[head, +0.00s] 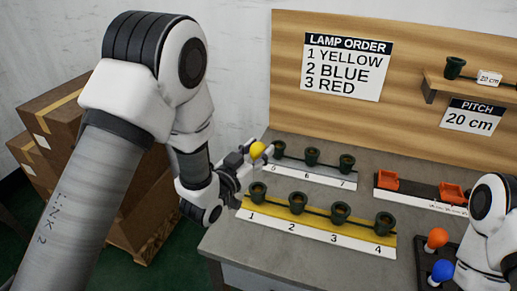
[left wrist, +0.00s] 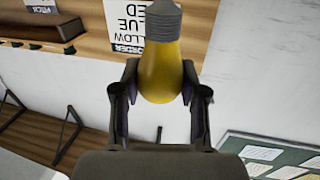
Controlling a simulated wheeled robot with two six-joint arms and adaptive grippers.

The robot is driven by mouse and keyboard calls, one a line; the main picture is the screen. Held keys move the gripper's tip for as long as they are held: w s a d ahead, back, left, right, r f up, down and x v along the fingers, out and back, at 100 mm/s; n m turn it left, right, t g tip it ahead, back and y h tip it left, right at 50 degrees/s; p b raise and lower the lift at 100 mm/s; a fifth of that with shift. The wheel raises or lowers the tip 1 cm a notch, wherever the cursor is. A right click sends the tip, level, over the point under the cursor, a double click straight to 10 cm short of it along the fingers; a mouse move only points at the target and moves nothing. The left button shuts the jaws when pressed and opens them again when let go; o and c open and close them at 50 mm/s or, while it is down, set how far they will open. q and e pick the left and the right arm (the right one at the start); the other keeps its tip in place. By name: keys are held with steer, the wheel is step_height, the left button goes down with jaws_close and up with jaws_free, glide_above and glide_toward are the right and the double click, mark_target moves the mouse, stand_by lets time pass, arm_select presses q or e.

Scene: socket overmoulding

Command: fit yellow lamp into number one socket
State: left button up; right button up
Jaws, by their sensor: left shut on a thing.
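My left gripper (head: 250,158) is shut on the yellow lamp (head: 257,149), above the back-left part of the bench. In the left wrist view the yellow lamp (left wrist: 162,75) sits between the two fingers (left wrist: 160,100), its grey screw base pointing away from the palm. The number one socket (head: 257,191) is a dark green holder at the left end of the yellow strip (head: 315,228). It looks empty, and the lamp is above and behind it, apart from it. My right arm shows at the right edge, but its gripper is out of view.
Sockets 2 (head: 297,202), 3 (head: 340,212) and 4 (head: 384,223) stand along the yellow strip. A grey strip (head: 310,172) with more sockets is behind. Cardboard boxes (head: 60,150) are left of the bench.

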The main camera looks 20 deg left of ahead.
mark_target(257, 171)
arm_select(q)
steer(key=shift+f+b, duration=2.1)
steer(key=shift+f, duration=0.65)
steer(key=shift+s+f, duration=0.1)
steer(key=shift+f+b, duration=0.35)
steer(key=shift+b, duration=0.15)
steer(key=shift+f+b, duration=0.7)
steer(key=shift+f, duration=0.1)
steer(key=o, duration=1.1)
steer(key=v, duration=0.7)
steer(key=shift+s+a, duration=0.15)
steer(key=shift+s, duration=0.05)
